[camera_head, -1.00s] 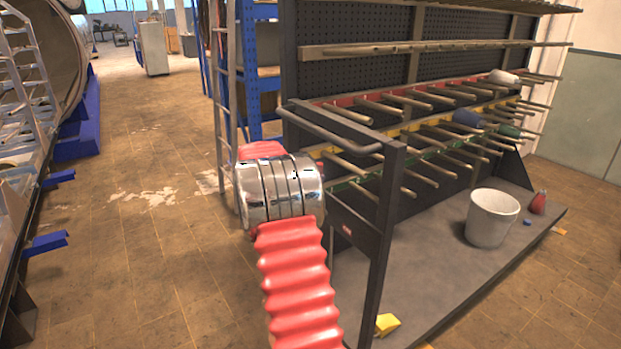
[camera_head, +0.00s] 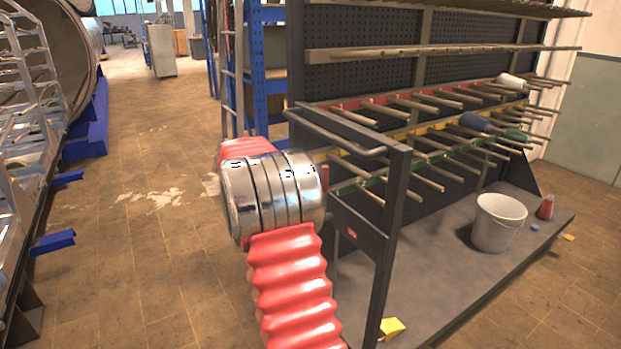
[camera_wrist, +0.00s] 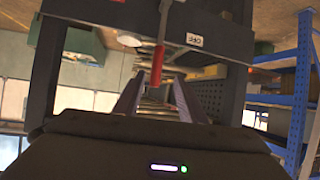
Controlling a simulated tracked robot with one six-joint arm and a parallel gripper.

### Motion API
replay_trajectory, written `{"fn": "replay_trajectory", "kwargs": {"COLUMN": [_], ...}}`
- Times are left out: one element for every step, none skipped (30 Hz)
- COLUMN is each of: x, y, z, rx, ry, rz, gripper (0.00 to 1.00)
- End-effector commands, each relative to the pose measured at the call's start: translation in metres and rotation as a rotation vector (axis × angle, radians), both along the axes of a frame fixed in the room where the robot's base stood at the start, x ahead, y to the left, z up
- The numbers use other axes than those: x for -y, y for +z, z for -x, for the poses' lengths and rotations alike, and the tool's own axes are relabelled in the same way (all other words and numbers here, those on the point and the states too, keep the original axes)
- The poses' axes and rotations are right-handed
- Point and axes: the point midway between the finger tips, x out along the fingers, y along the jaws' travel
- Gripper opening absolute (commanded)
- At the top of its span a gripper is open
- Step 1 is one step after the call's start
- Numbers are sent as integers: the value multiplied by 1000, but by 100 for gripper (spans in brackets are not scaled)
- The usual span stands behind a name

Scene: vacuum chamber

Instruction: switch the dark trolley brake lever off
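The dark trolley (camera_head: 395,210) stands in front of me on the right, with its upright end frame and handle nearest. In the wrist view a red lever grip (camera_wrist: 157,65) hangs from the trolley's dark crossbar (camera_wrist: 225,38), and it also shows as a small red tip (camera_head: 325,176) in the head view. A white OFF label (camera_wrist: 194,40) is on the crossbar, right of the lever. My gripper (camera_wrist: 157,98) is open in the wrist view, with a finger on each side of the red grip in the picture. I cannot tell if they touch. My arm hides the gripper in the head view.
A white bucket (camera_head: 498,222), a red bottle (camera_head: 546,207) and a yellow block (camera_head: 392,328) are on the trolley's base. Several rods stick out from its pegboard. A blue shelf (camera_head: 266,75) stands behind. The floor (camera_head: 110,240) at left is clear.

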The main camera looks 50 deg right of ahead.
Motion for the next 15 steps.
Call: {"fn": "replay_trajectory", "kwargs": {"x": [-9, -13, -19, -24, -28, -33, -36, -40, -43, -46, -48, -49, -50, -51, -52], "y": [5, 8, 11, 13, 15, 18, 20, 22, 24, 25, 25, 26, 27, 27, 28], "z": [-2, -3, -4, -5, -6, -7, -7, -7, -8, -8, -9, -9, -9, -9, -9], "rx": [2, 2, 2, 2, 1, 1, 2, 1, 0, 0, 1, 1, 1, 0, 0], "ry": [4, 4, 4, 4, 4, 4, 4, 3, 3, 3, 3, 3, 3, 2, 2], "rz": [1, 1, 2, 2, 1, 1, 1, 1, 1, 1, 0, 0, 0, 0, 0], "gripper": [37, 37, 37, 37, 37, 37, 37, 37, 37, 37, 37, 37, 37, 37, 37]}}
